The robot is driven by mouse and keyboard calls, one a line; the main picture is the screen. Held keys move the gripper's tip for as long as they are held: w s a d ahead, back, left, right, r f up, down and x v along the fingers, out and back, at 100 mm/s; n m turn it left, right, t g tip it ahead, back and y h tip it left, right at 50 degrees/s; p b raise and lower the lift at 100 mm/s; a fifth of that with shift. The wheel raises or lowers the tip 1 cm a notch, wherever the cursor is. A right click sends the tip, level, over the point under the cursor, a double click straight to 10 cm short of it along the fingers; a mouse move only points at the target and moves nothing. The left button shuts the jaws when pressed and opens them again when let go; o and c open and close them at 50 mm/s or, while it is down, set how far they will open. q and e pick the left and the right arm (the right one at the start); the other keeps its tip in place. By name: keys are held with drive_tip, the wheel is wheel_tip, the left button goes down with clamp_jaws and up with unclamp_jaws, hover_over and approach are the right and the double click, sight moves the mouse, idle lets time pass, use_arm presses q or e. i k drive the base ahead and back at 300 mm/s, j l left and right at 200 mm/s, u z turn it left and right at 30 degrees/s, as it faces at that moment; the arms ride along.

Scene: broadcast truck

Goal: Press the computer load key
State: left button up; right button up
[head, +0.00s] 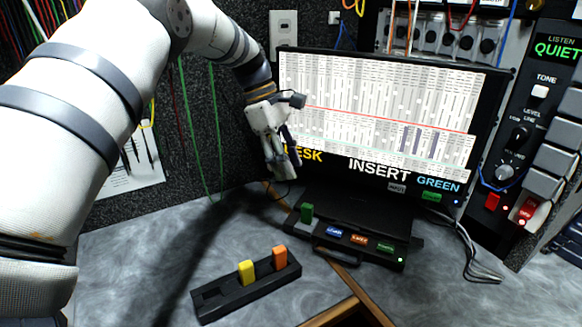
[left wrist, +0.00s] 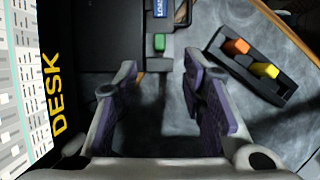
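The blue load key (head: 334,232) is the leftmost of three labelled keys on the black unit (head: 345,249) below the monitor. Part of the load key also shows at the top of the left wrist view (left wrist: 160,9). My left gripper (head: 284,160) hangs in front of the monitor's lower left corner, above and to the left of the key and apart from it. In the left wrist view its two purple-padded fingers (left wrist: 160,75) stand wide apart with nothing between them. My right gripper is not in view.
An orange key (head: 359,240) and a green key (head: 385,248) sit right of the load key. A black holder (head: 215,306) carries yellow and orange blocks. The large monitor (head: 384,112) stands behind. Grey desk is clear at left.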

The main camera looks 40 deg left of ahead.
sight(333, 232)
drive_tip(key=k+l, duration=0.8)
